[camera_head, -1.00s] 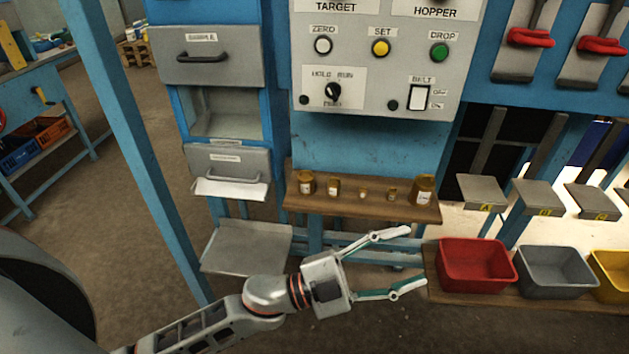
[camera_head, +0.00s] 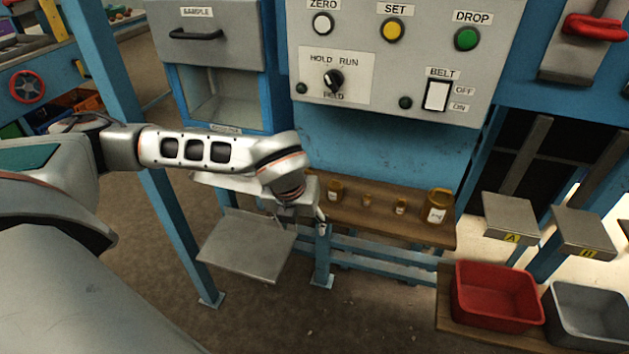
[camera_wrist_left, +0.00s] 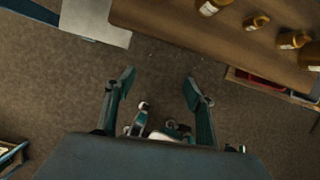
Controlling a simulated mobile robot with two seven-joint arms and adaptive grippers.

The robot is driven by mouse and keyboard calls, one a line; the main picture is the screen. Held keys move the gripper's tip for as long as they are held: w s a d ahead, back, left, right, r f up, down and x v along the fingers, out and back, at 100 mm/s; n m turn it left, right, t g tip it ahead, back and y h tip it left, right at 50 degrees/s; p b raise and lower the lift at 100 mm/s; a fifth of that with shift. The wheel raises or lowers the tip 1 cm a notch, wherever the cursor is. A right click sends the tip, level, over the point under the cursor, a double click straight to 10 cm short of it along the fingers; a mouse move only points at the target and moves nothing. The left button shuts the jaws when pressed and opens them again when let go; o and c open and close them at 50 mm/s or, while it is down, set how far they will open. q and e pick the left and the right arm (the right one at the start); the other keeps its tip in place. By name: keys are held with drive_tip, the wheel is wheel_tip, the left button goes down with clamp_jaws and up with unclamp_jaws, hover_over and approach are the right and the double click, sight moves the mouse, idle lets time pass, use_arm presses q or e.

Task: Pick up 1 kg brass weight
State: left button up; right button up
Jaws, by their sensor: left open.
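Several brass weights with pale labels stand upright on a wooden shelf (camera_head: 385,222) under the control panel. The labels are too small to read, so I cannot tell which is 1 kg. A large weight (camera_head: 437,206) is at the right end; smaller ones (camera_head: 336,190), (camera_head: 367,200) and (camera_head: 400,206) stand left of it. The left end of the shelf is hidden by my left gripper. My left gripper (camera_wrist_left: 158,84) is open and empty, pointing down in front of the shelf's left end. In the wrist view the weights (camera_wrist_left: 257,22) lie at upper right, outside the fingers. My right gripper is not in view.
A grey metal tray (camera_head: 247,246) is below left of the shelf. A blue post (camera_head: 113,120) rises at left. The control panel (camera_head: 390,60) overhangs the shelf. A red bin (camera_head: 497,294) and a grey bin (camera_head: 588,312) stand at lower right.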

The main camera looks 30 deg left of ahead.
use_arm(q)
drive_tip(key=shift+n+t+y, duration=0.3)
drive_tip(key=shift+n+y, duration=0.1)
drive_tip(key=shift+y, duration=0.1)
drive_tip(key=w+a, duration=0.1)
drive_tip(key=w, duration=0.1)
drive_tip(key=w+a+r, duration=0.1)
drive_tip(key=w+a, duration=0.1)
drive_tip(key=w, duration=0.1)
drive_tip(key=w+a, duration=0.2)
drive_tip(key=shift+w+a+r+p, duration=0.1)
drive_tip(key=shift+w+r+p, duration=0.1)
drive_tip(key=shift+p, duration=0.1)
drive_tip(key=shift+w+a, duration=0.15)
drive_tip(key=shift+w, duration=0.3)
drive_tip(key=w, duration=0.1)
drive_tip(key=w+a, duration=0.1)
drive_tip(key=w, duration=0.2)
drive_tip(key=shift+w+a, duration=0.15)
drive_tip(key=shift+a, duration=0.25)
drive_tip(key=shift+w+a+f+p, duration=0.2)
drive_tip(key=shift+f+p, duration=0.15)
drive_tip(key=shift+f, duration=0.25)
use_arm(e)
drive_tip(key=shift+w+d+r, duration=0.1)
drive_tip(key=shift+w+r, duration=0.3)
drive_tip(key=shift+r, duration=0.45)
